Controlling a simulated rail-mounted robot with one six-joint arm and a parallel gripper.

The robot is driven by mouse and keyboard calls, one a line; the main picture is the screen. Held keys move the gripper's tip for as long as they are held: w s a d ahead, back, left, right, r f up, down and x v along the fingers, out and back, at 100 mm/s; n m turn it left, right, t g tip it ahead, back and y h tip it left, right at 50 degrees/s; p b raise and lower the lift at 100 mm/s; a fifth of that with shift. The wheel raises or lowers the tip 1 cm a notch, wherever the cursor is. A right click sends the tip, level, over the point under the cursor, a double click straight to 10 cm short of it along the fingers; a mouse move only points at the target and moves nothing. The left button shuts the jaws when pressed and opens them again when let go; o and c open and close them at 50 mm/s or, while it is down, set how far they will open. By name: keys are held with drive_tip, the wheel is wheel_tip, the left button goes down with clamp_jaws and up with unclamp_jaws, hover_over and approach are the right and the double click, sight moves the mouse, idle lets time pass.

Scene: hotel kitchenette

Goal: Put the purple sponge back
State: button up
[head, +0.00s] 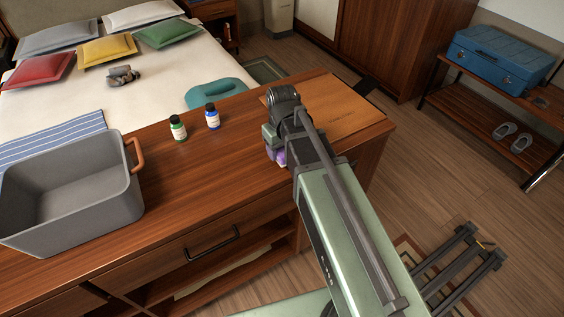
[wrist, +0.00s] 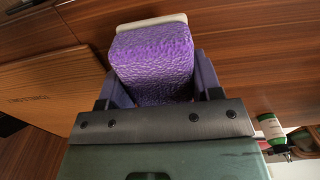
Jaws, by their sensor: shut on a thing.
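The purple sponge (wrist: 153,62) fills the space between my gripper's fingers (wrist: 158,92) in the wrist view. My gripper is shut on it. A pale flat edge (wrist: 152,22) shows at the sponge's far end. In the head view only a small bit of the purple sponge (head: 281,157) shows under my wrist, and the arm hides the rest. It is over the right part of the wooden counter (head: 225,165). Whether the sponge touches the counter, I cannot tell.
A green bottle (head: 178,128) and a blue bottle (head: 212,117) stand mid-counter. A brown board (head: 345,112) lies at the right end.

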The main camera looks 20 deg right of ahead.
wheel_tip(320, 180, down, 3)
drive_tip(key=shift+f+b, duration=0.15)
drive_tip(key=shift+b, duration=0.65)
drive_tip(key=shift+r, duration=0.25)
drive_tip(key=shift+f, duration=0.15)
drive_tip(key=o, duration=1)
drive_tip(key=shift+c, duration=0.2)
wheel_tip(320, 180, up, 13)
drive_tip(key=p, duration=1.2)
drive_tip(key=shift+f+p, duration=0.2)
drive_tip(key=shift+p, duration=0.2)
drive_tip(key=s+m, duration=0.3)
drive_tip(key=s, duration=0.6)
drive_tip(key=shift+s+f, duration=0.15)
drive_tip(key=shift+s, duration=0.1)
